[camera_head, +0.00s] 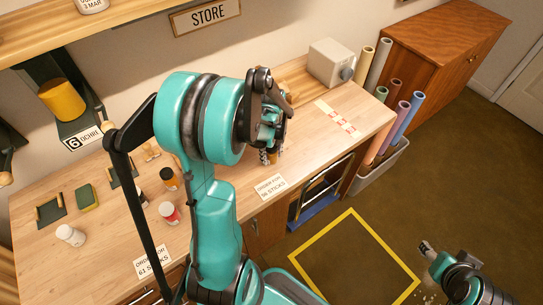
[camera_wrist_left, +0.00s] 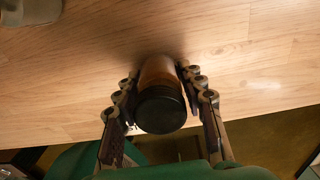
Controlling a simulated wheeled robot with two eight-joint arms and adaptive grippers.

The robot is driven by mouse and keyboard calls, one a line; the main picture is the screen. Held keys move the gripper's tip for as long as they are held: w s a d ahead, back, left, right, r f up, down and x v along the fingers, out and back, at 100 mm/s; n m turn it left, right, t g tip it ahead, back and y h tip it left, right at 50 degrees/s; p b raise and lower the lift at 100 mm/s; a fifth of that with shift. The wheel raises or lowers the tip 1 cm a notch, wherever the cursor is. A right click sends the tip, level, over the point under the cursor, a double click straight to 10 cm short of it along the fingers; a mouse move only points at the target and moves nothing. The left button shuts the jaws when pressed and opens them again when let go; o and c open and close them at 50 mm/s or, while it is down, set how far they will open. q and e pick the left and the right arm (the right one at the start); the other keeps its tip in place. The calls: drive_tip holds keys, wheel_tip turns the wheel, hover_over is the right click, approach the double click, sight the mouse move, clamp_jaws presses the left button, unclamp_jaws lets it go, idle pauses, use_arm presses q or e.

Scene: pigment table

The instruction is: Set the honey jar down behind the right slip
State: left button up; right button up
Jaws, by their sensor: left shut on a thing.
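The honey jar, amber with a black lid (camera_wrist_left: 160,109), is between the fingers of my left gripper (camera_wrist_left: 160,100) in the left wrist view. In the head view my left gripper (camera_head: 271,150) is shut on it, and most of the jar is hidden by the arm. The right slip (camera_head: 270,187), a white card reading "order for 56 sticks", lies near the table's front edge. The jar is behind this slip, close to the tabletop; I cannot tell if it touches. My right gripper (camera_head: 427,248) is low at the right, over the floor, away from the table.
Another slip (camera_head: 153,261) lies front left. An orange jar (camera_head: 169,180), a red-labelled jar (camera_head: 169,213), a white jar (camera_head: 70,235) and a green sponge (camera_head: 87,197) stand left. A grey box (camera_head: 331,63) is at the back. The tabletop (camera_head: 320,150) right of the slip is clear.

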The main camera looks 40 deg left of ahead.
use_arm(q)
drive_tip(key=shift+f, duration=0.1)
drive_tip(key=shift+f, duration=0.15)
drive_tip(key=o, duration=1.2)
drive_tip(key=shift+o, duration=0.2)
